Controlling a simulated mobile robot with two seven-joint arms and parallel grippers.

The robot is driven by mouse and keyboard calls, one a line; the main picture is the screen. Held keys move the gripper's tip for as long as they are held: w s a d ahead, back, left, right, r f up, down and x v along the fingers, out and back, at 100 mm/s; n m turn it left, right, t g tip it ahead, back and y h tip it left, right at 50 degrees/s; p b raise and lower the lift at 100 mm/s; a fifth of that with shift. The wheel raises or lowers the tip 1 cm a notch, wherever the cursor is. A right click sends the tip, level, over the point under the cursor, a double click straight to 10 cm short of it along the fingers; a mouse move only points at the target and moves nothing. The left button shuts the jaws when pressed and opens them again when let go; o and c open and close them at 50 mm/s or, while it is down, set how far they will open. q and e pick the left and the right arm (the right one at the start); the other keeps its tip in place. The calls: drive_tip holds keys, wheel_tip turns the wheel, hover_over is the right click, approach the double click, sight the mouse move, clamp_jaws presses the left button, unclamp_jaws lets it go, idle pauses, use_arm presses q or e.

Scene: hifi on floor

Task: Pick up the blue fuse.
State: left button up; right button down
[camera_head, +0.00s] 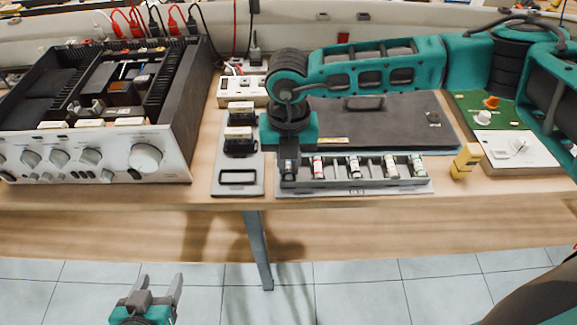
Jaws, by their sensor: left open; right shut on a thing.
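A grey fuse tray (348,186) with several compartments lies along the table's front edge. White fuses with coloured bands stand in it, including a red-banded one (317,166) and a green-banded one (418,165). My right gripper (288,166) points down at the tray's left-end compartment, shut on what looks like the blue fuse. That fuse is mostly hidden by the fingers, and I cannot tell whether it is clear of the tray. My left gripper (162,287) is open and empty, low in front of the table, above the tiled floor.
An opened hi-fi amplifier (145,158) fills the table's left. A grey plate with black holders (238,182) sits beside the tray. A yellow block (466,160) and a green circuit board (480,107) are at the right.

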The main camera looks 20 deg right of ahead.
sight(289, 166)
drive_tip(key=shift+r, duration=0.15)
wheel_tip(289, 166, up, 20)
idle(0.7)
drive_tip(key=c, duration=1.7)
unclamp_jaws()
clamp_jaws()
